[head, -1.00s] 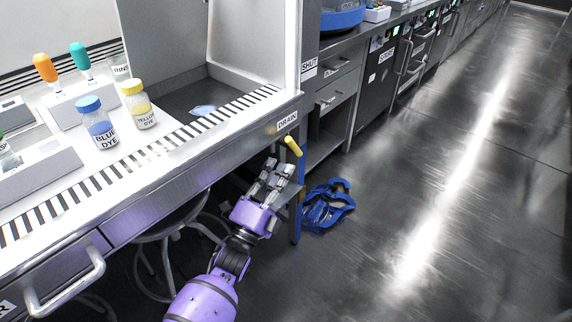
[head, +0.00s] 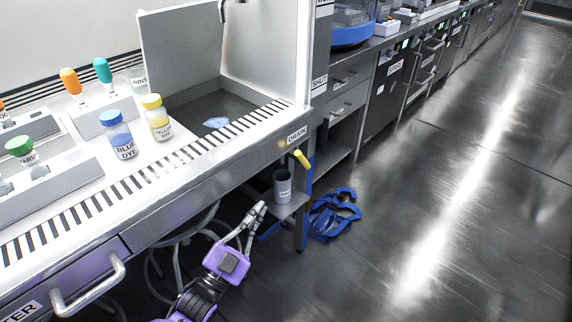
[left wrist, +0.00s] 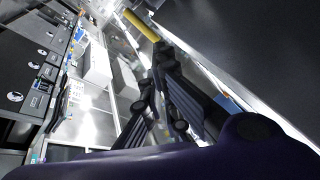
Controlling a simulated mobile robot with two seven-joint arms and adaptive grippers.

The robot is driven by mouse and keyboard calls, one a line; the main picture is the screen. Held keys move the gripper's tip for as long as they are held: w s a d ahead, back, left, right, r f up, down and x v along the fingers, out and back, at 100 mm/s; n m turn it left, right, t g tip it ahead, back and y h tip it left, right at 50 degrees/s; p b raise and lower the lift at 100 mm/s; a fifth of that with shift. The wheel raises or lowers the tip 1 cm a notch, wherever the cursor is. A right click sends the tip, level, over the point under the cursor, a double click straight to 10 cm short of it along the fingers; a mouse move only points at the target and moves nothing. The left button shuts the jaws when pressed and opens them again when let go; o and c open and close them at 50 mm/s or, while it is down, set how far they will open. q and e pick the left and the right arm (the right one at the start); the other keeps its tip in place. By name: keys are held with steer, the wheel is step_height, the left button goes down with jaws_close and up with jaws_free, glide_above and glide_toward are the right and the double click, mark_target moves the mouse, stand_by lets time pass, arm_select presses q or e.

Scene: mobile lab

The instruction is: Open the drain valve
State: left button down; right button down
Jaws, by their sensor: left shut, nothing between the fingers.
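The drain valve's yellow handle (head: 302,158) sticks out of the bench front at its right corner, just below the DRAIN label (head: 296,135). It slants down to the right. In the left wrist view the yellow handle (left wrist: 143,25) shows at the top, beyond my fingertips. My left gripper (head: 260,208) is shut and empty, below and left of the handle and apart from it. The gripper also shows in the left wrist view (left wrist: 160,62). My right gripper is not in view.
A grey cup (head: 282,187) stands on a small shelf (head: 291,210) under the handle, close to my left gripper. A blue bundle (head: 333,215) lies on the floor to the right. Dye bottles stand on the bench. A stool is under the bench. The floor at right is clear.

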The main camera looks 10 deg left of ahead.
arm_select(q)
steer(key=n, duration=0.5)
steer(key=n+y+b, duration=0.1)
steer(key=n+b, duration=0.1)
glide_toward(303, 160)
steer(key=w+r, duration=0.4)
steer(key=shift+w+r, duration=0.35)
steer(key=shift+w, duration=0.05)
steer(key=shift+d, duration=0.1)
